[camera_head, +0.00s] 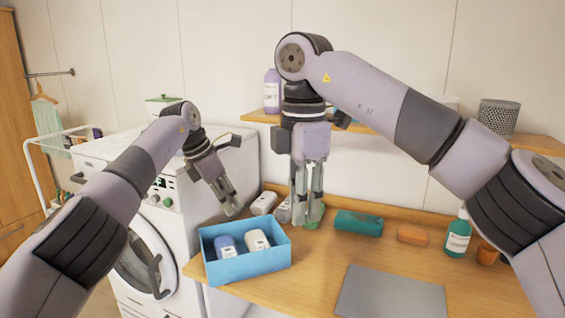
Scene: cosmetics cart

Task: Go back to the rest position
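My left gripper (232,210) hangs in the air behind the blue box, near the washing machine's right side. Its fingers look slightly apart, with nothing seen between them. My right gripper (308,222) points down over the wooden counter, right of the blue box. Its two fingers stand apart, and I see no object clearly held. The green at its fingertips is too small to make out. A blue box (247,271) on the counter holds a blue-grey bottle (226,246) and a white bottle (257,241).
White bottles (264,203) lie behind the box, partly hidden by my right gripper. A grey mat (390,294) lies in front. A washing machine (110,150) stands left; a shelf (375,129) hangs behind.

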